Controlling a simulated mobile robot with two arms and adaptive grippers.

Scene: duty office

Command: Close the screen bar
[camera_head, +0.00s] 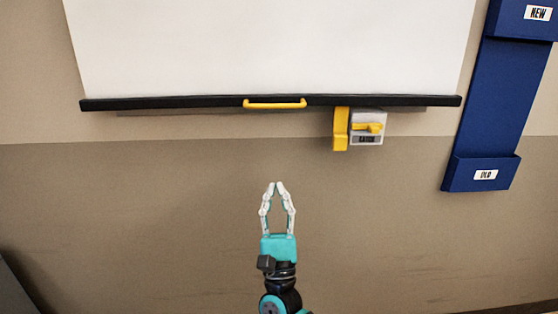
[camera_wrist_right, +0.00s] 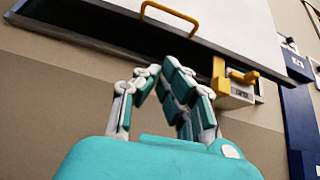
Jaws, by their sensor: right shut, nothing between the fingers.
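The screen bar (camera_head: 200,103) is a long black bar along the bottom edge of the white screen (camera_head: 270,45), with a yellow handle (camera_head: 275,104) at its middle. In the right wrist view the bar (camera_wrist_right: 85,35) crosses the top, and the yellow handle (camera_wrist_right: 168,14) shows above my fingers. My right gripper (camera_head: 276,184) is shut and empty, pointing up, below the handle and apart from it. It also shows in the right wrist view (camera_wrist_right: 160,72). My left gripper is in neither view.
A yellow bracket (camera_head: 340,130) and a grey box with a yellow lever (camera_head: 368,127) sit on the wall under the bar, right of the handle. A blue wall rack (camera_head: 500,95) with pockets hangs at the right. The wall around my gripper is bare.

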